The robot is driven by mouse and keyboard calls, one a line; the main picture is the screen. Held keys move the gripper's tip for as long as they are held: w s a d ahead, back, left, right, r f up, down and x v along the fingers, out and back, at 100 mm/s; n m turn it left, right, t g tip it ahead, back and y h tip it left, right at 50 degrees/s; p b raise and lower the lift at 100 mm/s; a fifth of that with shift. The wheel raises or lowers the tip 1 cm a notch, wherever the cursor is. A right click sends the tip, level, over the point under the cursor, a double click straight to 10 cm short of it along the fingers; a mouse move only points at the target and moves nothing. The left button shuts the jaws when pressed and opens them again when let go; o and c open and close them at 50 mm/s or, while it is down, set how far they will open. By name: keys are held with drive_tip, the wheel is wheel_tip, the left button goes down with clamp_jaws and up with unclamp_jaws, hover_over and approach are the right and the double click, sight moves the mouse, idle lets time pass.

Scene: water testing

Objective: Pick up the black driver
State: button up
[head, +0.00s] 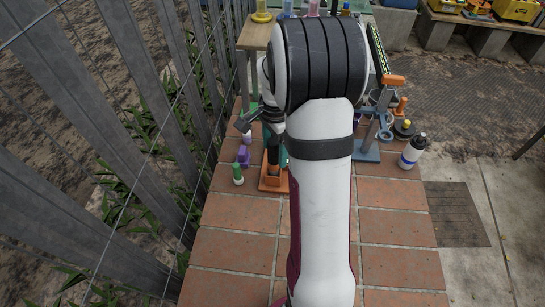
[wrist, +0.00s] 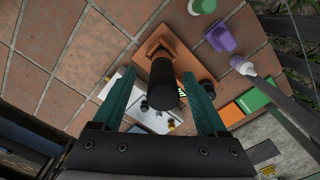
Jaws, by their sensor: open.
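The black driver (wrist: 163,82) stands in an orange holder (wrist: 184,58); its dark handle end points toward the wrist camera. My gripper (wrist: 158,75) is open, with one teal finger on either side of the driver in the wrist view. A gap shows between each finger and the driver, and nothing is held. How deep the fingers reach along it is hard to tell. In the head view the driver (head: 273,151) rises from its orange holder (head: 273,186), left of my arm, which hides much of my gripper.
A green-capped bottle (head: 238,173) and a purple item (head: 243,156) stand left of the holder. A blue stand (head: 366,152) and a white bottle (head: 412,150) are right of my arm. The front of the brick surface (head: 235,245) is clear. A fence (head: 150,95) runs along the left.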

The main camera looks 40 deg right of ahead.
sight(274, 159)
wheel_tip(274, 159, down, 5)
drive_tip(key=shift+w+r, duration=0.15)
clamp_jaws()
